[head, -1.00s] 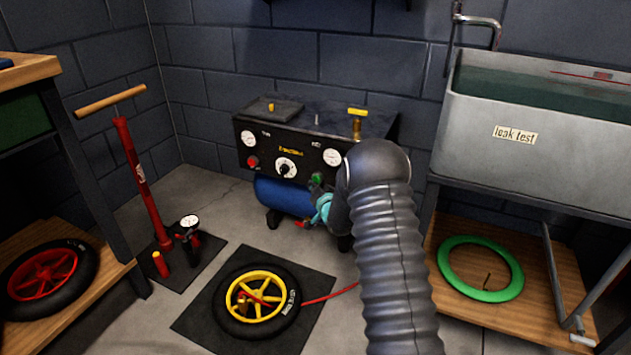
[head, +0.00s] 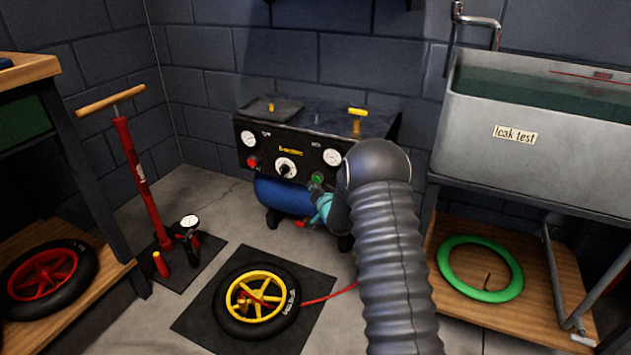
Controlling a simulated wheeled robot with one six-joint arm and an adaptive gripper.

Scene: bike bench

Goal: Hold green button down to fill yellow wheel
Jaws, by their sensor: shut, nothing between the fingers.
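The green button (head: 317,178) is on the right part of the compressor's black front panel (head: 262,152). My gripper (head: 317,186) is shut and empty, with its tip at the button's lower edge; I cannot tell whether it presses the button. My arm hides the panel's lower right. The yellow wheel (head: 279,275) with a black tyre lies flat on a dark mat on the floor. A red hose (head: 330,296) runs from its hub to the right and goes behind my arm.
A red button (head: 253,162), a dial (head: 286,168) and two gauges share the panel. A red floor pump (head: 133,170) stands left. A red wheel (head: 45,274) lies on the left shelf. The leak test tank (head: 540,150) stands right, above a green ring (head: 480,241).

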